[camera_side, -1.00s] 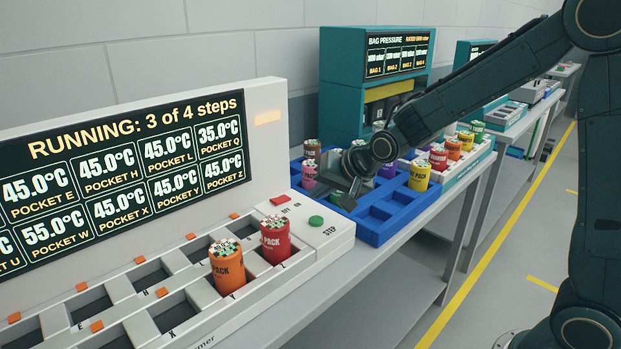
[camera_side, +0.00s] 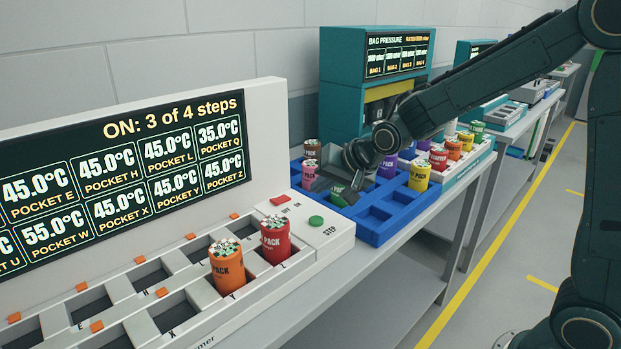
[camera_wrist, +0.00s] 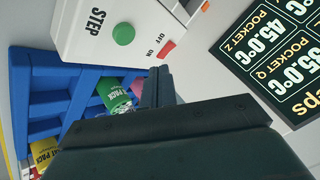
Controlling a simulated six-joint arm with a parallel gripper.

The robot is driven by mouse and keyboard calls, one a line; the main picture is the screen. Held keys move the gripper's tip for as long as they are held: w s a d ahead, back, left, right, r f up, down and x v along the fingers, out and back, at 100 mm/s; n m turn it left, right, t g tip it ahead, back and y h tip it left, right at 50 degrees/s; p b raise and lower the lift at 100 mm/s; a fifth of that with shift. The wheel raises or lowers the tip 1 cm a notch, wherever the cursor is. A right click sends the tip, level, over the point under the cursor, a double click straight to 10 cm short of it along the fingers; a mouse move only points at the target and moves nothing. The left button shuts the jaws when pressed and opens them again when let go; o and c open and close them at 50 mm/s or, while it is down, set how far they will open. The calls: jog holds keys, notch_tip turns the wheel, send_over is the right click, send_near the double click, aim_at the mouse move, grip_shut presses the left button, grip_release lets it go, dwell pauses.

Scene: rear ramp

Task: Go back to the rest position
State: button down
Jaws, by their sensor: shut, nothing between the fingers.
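My gripper (camera_side: 324,184) is shut and empty. In the side view it hangs low over the blue tray (camera_side: 372,234), near the tray's end beside the white heater. In the wrist view its closed fingers (camera_wrist: 158,82) point toward the heater's STEP button end. A green pack (camera_wrist: 114,96) in the tray shows beside the fingers in the wrist view; in the side view it is partly hidden by the gripper (camera_side: 338,194). I cannot tell how high the fingertips are above the tray.
The heater (camera_side: 325,233) holds an orange pack (camera_side: 227,268) and a red pack (camera_side: 275,242); its display (camera_side: 120,175) reads "ON: 3 of 4 steps". A yellow pack (camera_side: 419,176) and others stand in the blue tray. A teal bag-pressure machine (camera_side: 342,92) stands behind.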

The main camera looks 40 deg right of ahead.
jog(key=s+d+r+n+g, duration=0.1)
jog(key=s+r+n, duration=0.2)
jog(key=s, duration=1.2)
jog(key=s+d+r+n+g+h, duration=0.1)
jog(key=s+r+n+g, duration=0.1)
jog(key=s, duration=1.3)
jog(key=r+n, duration=0.1)
jog(key=n, duration=0.1)
jog(key=shift+r+n+g, duration=0.3)
jog(key=shift+r+n, duration=0.1)
dwell(3.7)
